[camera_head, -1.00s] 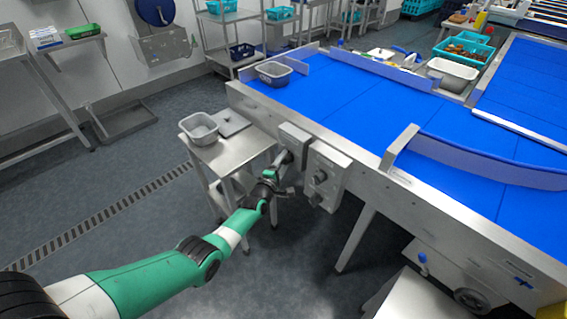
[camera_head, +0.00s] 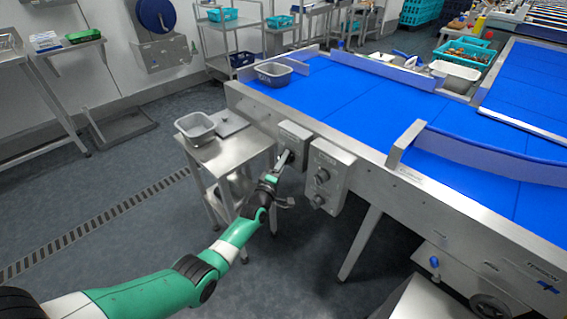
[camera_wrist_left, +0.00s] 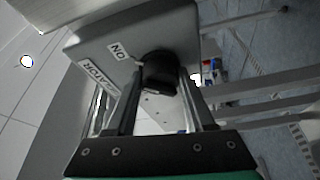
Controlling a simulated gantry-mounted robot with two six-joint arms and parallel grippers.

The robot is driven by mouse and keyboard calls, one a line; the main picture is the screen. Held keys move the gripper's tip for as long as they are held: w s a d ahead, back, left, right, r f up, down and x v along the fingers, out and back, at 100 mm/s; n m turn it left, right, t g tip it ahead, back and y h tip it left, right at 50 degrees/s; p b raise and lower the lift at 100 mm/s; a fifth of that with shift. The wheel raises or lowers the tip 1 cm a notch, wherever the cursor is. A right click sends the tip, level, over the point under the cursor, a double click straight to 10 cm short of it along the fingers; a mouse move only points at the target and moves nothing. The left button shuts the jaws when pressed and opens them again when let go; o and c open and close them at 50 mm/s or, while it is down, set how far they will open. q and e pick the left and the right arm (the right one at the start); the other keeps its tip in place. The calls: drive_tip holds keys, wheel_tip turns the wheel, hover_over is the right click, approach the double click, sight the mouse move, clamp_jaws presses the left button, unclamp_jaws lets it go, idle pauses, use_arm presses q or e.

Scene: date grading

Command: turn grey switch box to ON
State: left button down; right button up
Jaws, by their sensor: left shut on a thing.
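The grey switch box (camera_head: 295,137) is mounted on the near side of the conveyor frame, at the left of a second, larger control box. In the left wrist view the switch box (camera_wrist_left: 95,38) fills the upper left, with an ON label (camera_wrist_left: 118,50) and a partly hidden second label (camera_wrist_left: 99,70). Its round black knob (camera_wrist_left: 160,68) sits between the fingers of my left gripper (camera_wrist_left: 162,88). The left gripper (camera_head: 285,160) is shut on the knob, which the gripper hides in the head view. My right gripper is not in view.
The larger control box (camera_head: 330,170) with round knobs stands close to the right of the gripper. A small steel table (camera_head: 235,152) with a grey tub (camera_head: 195,128) is just left. The blue conveyor (camera_head: 370,95) lies behind.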

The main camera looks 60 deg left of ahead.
use_arm(q)
drive_tip(key=shift+c, duration=1.3)
unclamp_jaws()
drive_tip(key=p+v, duration=0.5)
drive_tip(key=v, duration=0.6)
drive_tip(key=shift+s+d+p, duration=0.2)
drive_tip(key=shift+s+p, duration=0.1)
drive_tip(key=shift+p, duration=0.05)
